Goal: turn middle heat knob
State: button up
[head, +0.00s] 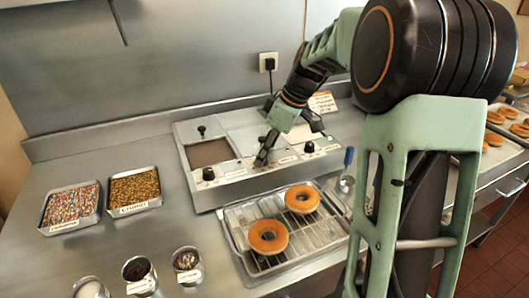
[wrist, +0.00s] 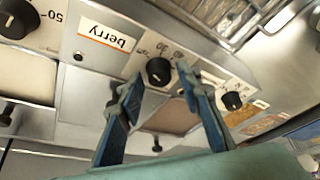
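The glaze unit (head: 236,196) is a steel box on the counter with a row of heat knobs along its front panel. The middle heat knob (wrist: 159,71) is black with a white pointer mark. It shows between my two blue fingers in the wrist view; my gripper hides it in the head view. My gripper (wrist: 160,74) is open, with one finger on each side of the knob in the picture; I cannot tell whether they touch it. My gripper also shows in the head view (head: 262,158), low at the front panel.
The left knob (head: 208,174) and right knob (head: 309,147) flank the middle one. A "berry" label (wrist: 106,36) is on the panel. A wire rack (head: 300,231) with two donuts stands in front. Topping trays (head: 134,190) and small cups (head: 187,262) are at left.

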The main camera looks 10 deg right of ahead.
jog(key=shift+o, duration=0.3)
jog(key=shift+r, duration=0.1)
jog(key=v, duration=1.1)
jog(key=shift+d+r, duration=0.25)
jog(key=shift+r, duration=0.1)
jog(key=shift+s, duration=0.1)
